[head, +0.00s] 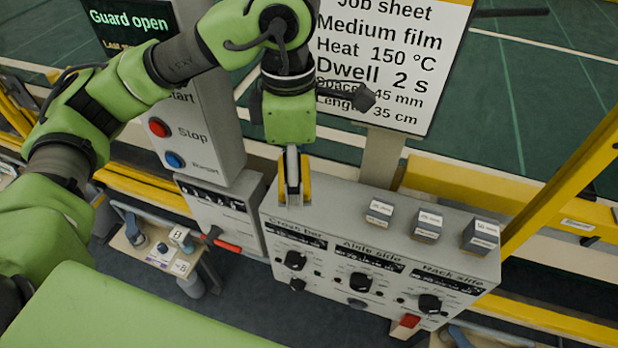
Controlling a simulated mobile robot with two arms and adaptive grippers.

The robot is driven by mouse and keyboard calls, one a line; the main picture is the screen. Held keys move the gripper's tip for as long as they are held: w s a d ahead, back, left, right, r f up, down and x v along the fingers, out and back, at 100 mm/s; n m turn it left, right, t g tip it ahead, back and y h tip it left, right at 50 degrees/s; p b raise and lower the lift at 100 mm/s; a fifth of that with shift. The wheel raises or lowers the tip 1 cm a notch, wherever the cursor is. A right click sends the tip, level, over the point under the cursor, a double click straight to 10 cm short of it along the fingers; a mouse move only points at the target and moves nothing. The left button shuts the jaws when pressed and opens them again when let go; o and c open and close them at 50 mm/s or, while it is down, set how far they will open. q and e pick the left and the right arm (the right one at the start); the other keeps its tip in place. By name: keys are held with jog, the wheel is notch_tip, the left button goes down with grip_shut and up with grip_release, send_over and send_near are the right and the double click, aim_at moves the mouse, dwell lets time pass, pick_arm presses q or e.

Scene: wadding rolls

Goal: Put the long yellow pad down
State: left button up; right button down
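The long yellow pad (306,180) is at my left gripper (292,190), just above the back left part of the grey control box's top. Yellow shows on both sides of a narrow grey finger, which hides the pad's middle. The gripper points down and looks shut on the pad. I cannot tell whether the pad's lower end touches the box top. My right gripper is not in view.
The control box (340,222) has knobs on its sloped front. Three grey labelled blocks (379,211), (427,226), (480,237) stand on its right half. The job sheet board (395,60) stands behind. A Stop button panel (190,110) is left. Yellow rails (570,180) run right.

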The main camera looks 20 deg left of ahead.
aim_at(307, 175)
pick_arm(q)
jog(key=w+f, duration=0.1)
jog(key=w+f+p, duration=0.1)
jog(key=f, duration=0.1)
jog(key=w+d+f, duration=0.1)
jog(key=w+f, duration=0.1)
jog(key=shift+p, duration=0.35)
jog(key=f, duration=0.2)
jog(key=f+p, duration=0.1)
jog(key=shift+w+f, duration=0.35)
jog(key=shift+f, duration=0.05)
jog(key=shift+f, duration=0.2)
jog(key=o, duration=0.6)
jog(key=shift+b, duration=0.3)
jog(key=shift+o, duration=0.4)
jog(key=shift+r, duration=0.1)
